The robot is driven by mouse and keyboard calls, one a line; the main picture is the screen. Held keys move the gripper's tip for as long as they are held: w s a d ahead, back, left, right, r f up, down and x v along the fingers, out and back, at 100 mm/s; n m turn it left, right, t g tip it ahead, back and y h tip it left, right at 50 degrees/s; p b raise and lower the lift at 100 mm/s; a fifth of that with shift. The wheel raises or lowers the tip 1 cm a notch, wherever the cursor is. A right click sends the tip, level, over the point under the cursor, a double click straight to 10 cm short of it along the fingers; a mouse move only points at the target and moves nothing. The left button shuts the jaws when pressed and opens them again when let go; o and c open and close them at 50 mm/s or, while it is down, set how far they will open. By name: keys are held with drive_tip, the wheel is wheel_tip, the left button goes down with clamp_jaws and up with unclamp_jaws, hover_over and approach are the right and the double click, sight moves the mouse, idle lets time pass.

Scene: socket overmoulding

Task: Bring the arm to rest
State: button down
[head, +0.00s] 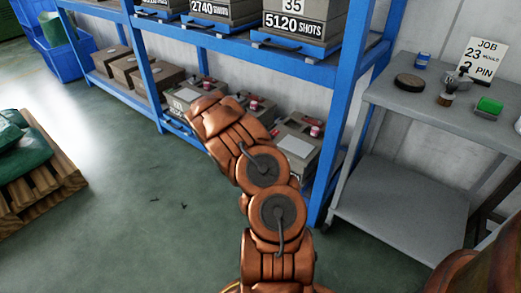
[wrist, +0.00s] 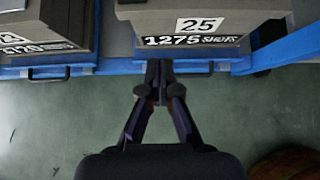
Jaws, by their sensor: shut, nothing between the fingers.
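My arm (head: 265,200), copper-coloured, rises from the bottom centre of the head view and reaches toward the blue shelving. My gripper is hidden in the head view behind the arm's own links. In the wrist view my gripper (wrist: 159,80) is shut, its two dark fingertips together with nothing between them. Its tips appear just in front of a blue shelf edge, below a grey mould box (wrist: 190,25) labelled 25 and 1275 SHOTS. I cannot tell the exact gap to the shelf.
Blue shelving (head: 345,90) holds mould boxes and cardboard boxes (head: 160,80). A pallet (head: 45,185) with green sacks stands left.

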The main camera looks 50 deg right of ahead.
drive_tip(key=shift+p+v, duration=0.4)
drive_tip(key=shift+v, duration=1.65)
